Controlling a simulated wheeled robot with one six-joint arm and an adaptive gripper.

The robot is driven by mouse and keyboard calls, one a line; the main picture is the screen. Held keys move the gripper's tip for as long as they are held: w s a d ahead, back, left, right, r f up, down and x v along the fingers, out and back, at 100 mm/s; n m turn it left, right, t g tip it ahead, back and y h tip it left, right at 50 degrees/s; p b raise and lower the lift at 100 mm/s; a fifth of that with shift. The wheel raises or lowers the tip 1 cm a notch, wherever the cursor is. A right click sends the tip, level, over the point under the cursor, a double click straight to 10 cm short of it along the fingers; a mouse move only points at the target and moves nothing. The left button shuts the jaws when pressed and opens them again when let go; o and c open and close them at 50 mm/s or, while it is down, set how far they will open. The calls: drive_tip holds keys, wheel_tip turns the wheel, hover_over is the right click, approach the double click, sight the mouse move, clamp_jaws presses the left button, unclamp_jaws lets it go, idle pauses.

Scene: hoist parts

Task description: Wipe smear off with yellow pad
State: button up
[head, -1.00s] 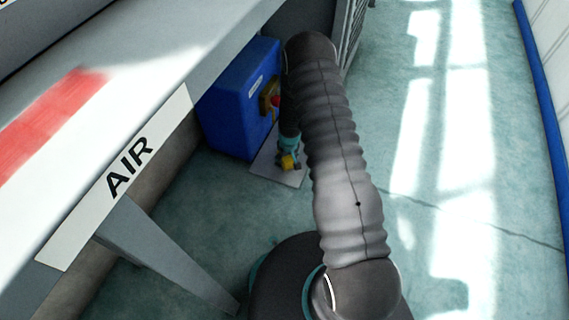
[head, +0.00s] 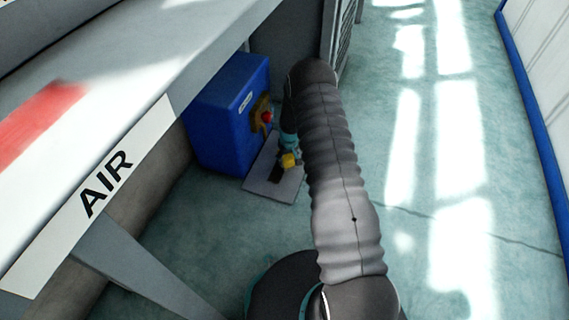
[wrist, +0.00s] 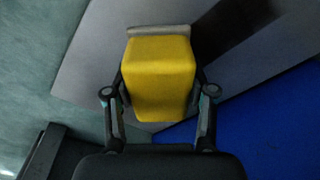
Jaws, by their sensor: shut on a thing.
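The yellow pad (wrist: 160,78) is held between the two fingers of my gripper (wrist: 160,100) in the wrist view. A grey strip shows along the pad's far edge. In the head view the pad (head: 289,160) is a small yellow block beside my arm, over a grey plate (head: 262,188) on the floor. A dark smear (head: 275,172) lies on the plate just left of the pad. In the wrist view the smear (wrist: 235,22) is a dark band to the upper right of the pad, apart from it in the picture. I cannot tell whether the pad touches the plate.
A blue box (head: 215,120) with a red button (head: 267,117) on a yellow mount stands right behind the plate. A bench with an AIR label (head: 105,180) and a red patch (head: 40,115) overhangs on the left. Open floor (head: 420,240) lies to the right.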

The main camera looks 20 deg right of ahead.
sight(285, 162)
drive_tip(key=shift+w+d, duration=1)
drive_tip(key=shift+w, duration=0.35)
drive_tip(key=shift+w+d, duration=0.95)
drive_tip(key=shift+w, duration=0.35)
drive_tip(key=shift+w+d, duration=1)
drive_tip(key=shift+w, duration=0.35)
drive_tip(key=shift+r, duration=0.1)
drive_tip(key=shift+s+a+r+p, duration=0.1)
drive_tip(key=shift+s+a+p, duration=0.3)
drive_tip(key=shift+s+p, duration=0.1)
drive_tip(key=shift+s+a+f+p, duration=0.15)
drive_tip(key=shift+s+a+p, duration=0.65)
drive_tip(key=shift+s, duration=0.45)
drive_tip(key=shift+s+a+f+p, duration=0.15)
drive_tip(key=shift+s+a+p, duration=0.35)
drive_tip(key=shift+s+a, duration=0.6)
drive_tip(key=s+a, duration=0.1)
drive_tip(key=s+a+p, duration=0.1)
drive_tip(key=s, duration=0.1)
drive_tip(key=s+a+p, duration=0.1)
drive_tip(key=s, duration=0.1)
drive_tip(key=shift+s+a, duration=0.8)
drive_tip(key=shift+s, duration=0.25)
drive_tip(key=shift+s+a, duration=0.7)
drive_tip(key=shift+s, duration=0.2)
drive_tip(key=shift+s+a, duration=0.7)
drive_tip(key=shift+s, duration=0.25)
drive_tip(key=shift+s+a+r, duration=0.2)
drive_tip(key=shift+s+a, duration=0.15)
drive_tip(key=shift+s, duration=0.15)
